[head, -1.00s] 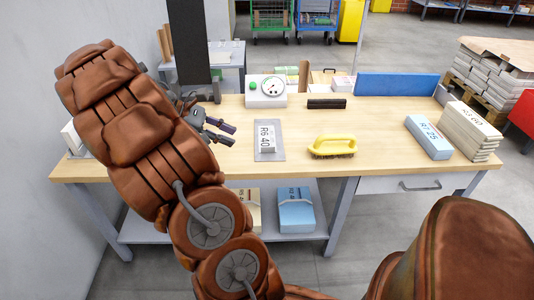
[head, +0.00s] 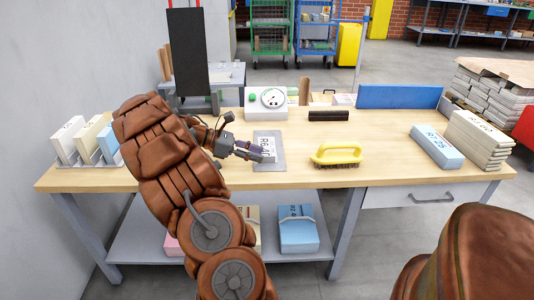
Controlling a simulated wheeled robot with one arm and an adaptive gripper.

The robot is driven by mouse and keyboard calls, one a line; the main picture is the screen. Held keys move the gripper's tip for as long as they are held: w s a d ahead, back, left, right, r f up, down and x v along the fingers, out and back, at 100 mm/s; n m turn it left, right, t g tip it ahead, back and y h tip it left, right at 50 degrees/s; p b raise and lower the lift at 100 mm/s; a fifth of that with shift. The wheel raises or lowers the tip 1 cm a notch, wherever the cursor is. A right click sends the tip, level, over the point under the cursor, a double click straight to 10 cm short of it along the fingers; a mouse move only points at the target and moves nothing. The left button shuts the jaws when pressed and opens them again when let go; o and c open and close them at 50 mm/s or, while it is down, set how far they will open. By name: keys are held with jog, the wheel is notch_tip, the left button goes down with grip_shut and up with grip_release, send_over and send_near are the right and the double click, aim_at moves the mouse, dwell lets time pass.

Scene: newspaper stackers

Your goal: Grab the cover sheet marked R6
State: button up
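The white cover sheet marked R6 40 (head: 268,141) lies on a grey plate (head: 270,165) on the wooden workbench. My gripper (head: 259,153) reaches in from the left. Its dark fingertips are at the sheet's lower left part and overlap it in the view. The fingers lie close together in the view, so I cannot tell how wide they are apart or whether they touch the sheet.
A yellow brush (head: 338,154) lies right of the plate. A gauge box (head: 266,101) and a black block (head: 328,115) stand behind. Bundles (head: 437,147) sit at the right, and a rack (head: 88,153) at the left. The bench's front middle is clear.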

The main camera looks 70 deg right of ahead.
aim_at(268, 157)
jog(key=b+x, duration=0.1)
jog(key=x, duration=0.3)
jog(key=shift+s+d+f+b, duration=0.1)
jog(key=shift+d+b, duration=0.05)
jog(key=shift+b, duration=0.2)
jog(key=shift+c, duration=0.2)
grip_shut()
